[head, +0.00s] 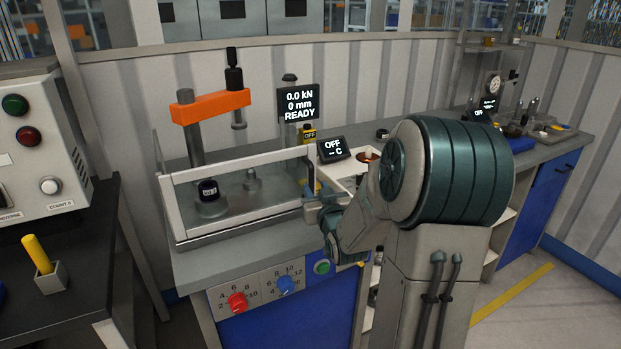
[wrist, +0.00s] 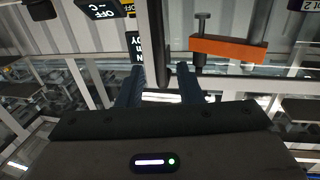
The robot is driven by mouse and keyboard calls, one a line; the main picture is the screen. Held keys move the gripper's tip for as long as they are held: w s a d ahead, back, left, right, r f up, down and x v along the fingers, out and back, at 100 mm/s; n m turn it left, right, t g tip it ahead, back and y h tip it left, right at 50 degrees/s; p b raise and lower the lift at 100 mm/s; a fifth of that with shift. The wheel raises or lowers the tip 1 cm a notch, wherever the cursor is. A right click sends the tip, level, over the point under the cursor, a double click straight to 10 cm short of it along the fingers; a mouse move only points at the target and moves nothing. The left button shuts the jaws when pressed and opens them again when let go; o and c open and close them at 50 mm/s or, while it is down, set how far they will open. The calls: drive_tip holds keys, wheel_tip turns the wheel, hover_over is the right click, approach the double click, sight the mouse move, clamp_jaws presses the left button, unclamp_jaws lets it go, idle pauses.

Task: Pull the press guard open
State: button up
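The press guard (head: 232,165) is a white-framed, clear-panelled box side around the front of the press on the grey bench. The press has an orange crossbar (head: 210,105), which also shows in the wrist view (wrist: 228,49). My gripper (head: 314,199) is at the guard's front right corner, partly hidden by my own arm in the head view. In the wrist view the two dark fingers of my gripper (wrist: 159,88) are apart, with a dark upright bar (wrist: 153,45) between them in the picture. Gaps show on both sides of the bar. I cannot tell its depth between the fingers.
A press display (head: 299,102) reads "0.0 kN, 0 mm, READY". A smaller display (head: 333,149) reads "OFF". Red (head: 238,302) and blue (head: 285,284) knobs and a green button (head: 322,267) are on the bench front. A control box (head: 38,145) stands at left.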

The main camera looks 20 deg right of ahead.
sight(312, 181)
drive_tip(key=shift+w+d+p, duration=0.2)
drive_tip(key=shift+w+d, duration=0.05)
drive_tip(key=shift+w, duration=1.1)
drive_tip(key=shift+w+d+p, duration=0.15)
drive_tip(key=shift+w+d, duration=0.05)
drive_tip(key=shift+w, duration=1.15)
clamp_jaws()
